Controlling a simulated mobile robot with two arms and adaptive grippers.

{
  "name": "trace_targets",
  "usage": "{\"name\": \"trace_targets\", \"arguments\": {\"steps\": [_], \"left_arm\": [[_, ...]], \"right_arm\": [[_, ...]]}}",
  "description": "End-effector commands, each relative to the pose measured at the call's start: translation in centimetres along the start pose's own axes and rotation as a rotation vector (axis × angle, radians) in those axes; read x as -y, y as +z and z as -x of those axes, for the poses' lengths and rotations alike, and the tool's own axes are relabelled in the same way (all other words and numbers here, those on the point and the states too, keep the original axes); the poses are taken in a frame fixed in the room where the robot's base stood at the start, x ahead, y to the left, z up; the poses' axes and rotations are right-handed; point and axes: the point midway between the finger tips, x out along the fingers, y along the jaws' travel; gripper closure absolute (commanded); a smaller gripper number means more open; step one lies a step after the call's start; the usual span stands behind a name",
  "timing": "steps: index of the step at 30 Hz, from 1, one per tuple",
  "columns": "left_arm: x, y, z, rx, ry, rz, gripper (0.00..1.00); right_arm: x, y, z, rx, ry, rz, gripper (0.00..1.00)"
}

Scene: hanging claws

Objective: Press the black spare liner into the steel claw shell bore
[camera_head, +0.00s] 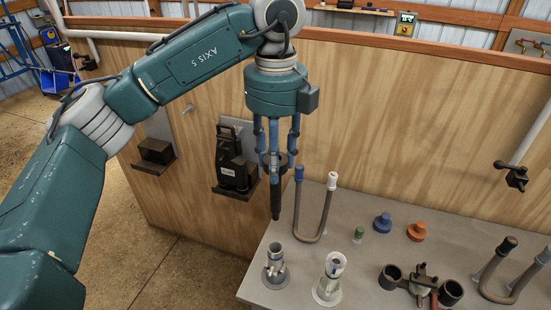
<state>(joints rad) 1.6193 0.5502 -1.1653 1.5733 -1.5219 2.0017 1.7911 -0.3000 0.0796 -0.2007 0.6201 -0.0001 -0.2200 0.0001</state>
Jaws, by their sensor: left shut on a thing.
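My left gripper (274,166) points straight down, its blue fingers shut on the black liner (275,200). The liner hangs upright with its wider dark head between the fingers and its narrow tube below. A steel claw shell (275,262) stands upright on a round grey base on the bench, below the liner's lower end. The liner appears apart from it, with a visible gap. The shell's bore is too small to see into clearly. My right gripper is out of view.
A second upright cylinder with a whitish top (331,284) stands to the right on the grey bench (450,240). A U-shaped tube (327,215) rises close behind. Green, blue (382,223) and orange (416,231) pieces and a claw assembly (423,285) stand farther right. A wooden wall (390,130) rises behind.

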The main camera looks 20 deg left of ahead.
Motion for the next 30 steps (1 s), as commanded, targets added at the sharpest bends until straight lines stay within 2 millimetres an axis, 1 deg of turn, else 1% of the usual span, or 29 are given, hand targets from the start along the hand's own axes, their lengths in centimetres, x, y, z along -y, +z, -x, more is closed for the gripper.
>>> {"name": "trace_targets", "arguments": {"steps": [1,7,30], "left_arm": [[0.0,0.0,-0.6,0.0,0.0,0.0,1.0],[0.0,0.0,-2.5,0.001,0.0,0.0,1.0],[0.0,0.1,-10.2,0.001,0.0,0.0,1.0]], "right_arm": [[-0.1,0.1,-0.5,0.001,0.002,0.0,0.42],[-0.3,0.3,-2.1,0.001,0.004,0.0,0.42],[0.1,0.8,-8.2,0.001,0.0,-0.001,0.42]]}}
